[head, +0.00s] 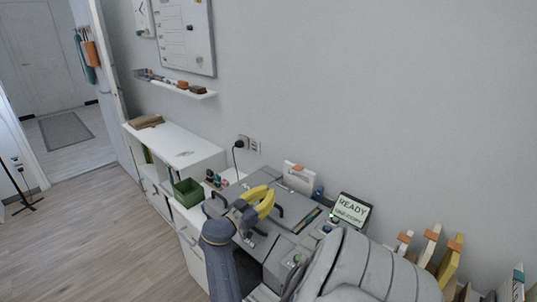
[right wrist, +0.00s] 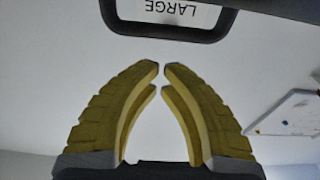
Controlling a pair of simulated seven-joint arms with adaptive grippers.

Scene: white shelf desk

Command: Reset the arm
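My right gripper (head: 265,198) has yellow fingers and is above the grey work area on the desk, left of the sign that reads READY. In the right wrist view its fingers (right wrist: 160,68) curve inward. Their tips nearly meet, with a thin gap and nothing held between them. A dark frame with a label reading LARGE (right wrist: 180,10) shows beyond the tips, clear of them in the picture. My left gripper is not in view.
The READY sign (head: 351,210) and a white box (head: 299,177) stand towards the wall. Yellow and white upright items (head: 428,245) stand at the right. Open floor (head: 105,240) lies left of the desk.

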